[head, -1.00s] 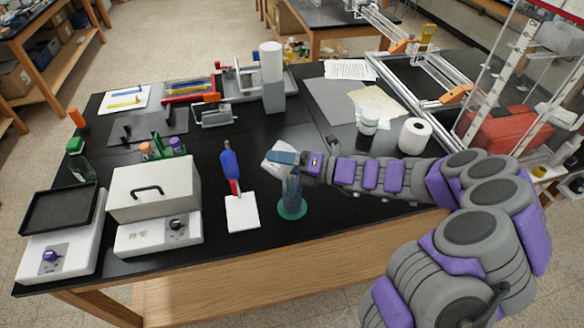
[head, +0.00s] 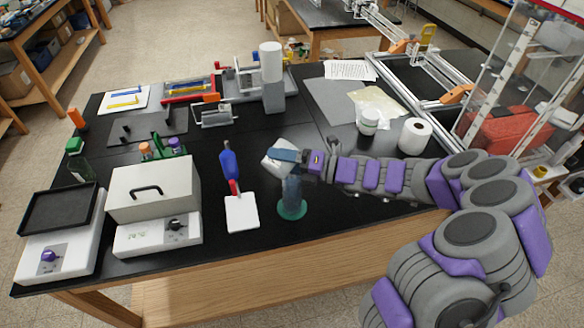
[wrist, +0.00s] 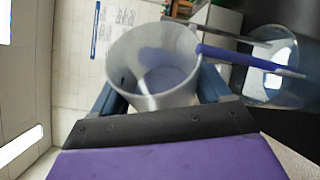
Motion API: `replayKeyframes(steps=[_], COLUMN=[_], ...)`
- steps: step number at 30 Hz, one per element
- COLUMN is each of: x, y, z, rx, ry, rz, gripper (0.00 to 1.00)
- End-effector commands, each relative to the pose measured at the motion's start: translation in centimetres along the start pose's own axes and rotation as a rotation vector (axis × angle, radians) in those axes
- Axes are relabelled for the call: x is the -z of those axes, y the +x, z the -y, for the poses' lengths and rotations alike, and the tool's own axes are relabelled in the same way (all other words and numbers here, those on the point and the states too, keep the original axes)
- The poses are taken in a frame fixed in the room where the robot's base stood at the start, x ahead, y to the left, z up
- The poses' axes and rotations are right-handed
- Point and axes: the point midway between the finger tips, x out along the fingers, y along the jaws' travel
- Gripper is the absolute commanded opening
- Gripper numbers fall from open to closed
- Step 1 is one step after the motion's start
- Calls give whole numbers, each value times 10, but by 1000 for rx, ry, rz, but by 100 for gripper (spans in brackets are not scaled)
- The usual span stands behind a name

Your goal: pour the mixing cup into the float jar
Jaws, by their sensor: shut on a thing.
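The mixing cup (head: 277,159) is whitish and held tilted by my gripper (head: 287,155) above the bench. In the wrist view the cup (wrist: 150,62) sits between the two blue fingers of my gripper (wrist: 160,95), with bluish-purple contents low inside. The float jar (head: 292,193) is a clear cylinder on a green base, standing upright just below the gripper. The jar's clear rim (wrist: 272,65) shows at the right of the wrist view, close beside the cup. A purple rod crosses between cup and jar there. Whether liquid is flowing cannot be told.
A white bottle (head: 368,121) and a paper roll (head: 415,136) stand behind my arm.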

Motion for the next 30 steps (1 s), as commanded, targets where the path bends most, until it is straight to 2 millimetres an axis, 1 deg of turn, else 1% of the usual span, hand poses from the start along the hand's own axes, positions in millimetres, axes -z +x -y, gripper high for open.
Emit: replayKeyframes(steps=[30], x=[-3], y=[0], z=[-5], rx=[-32], ry=[79], rz=[11], gripper=[43])
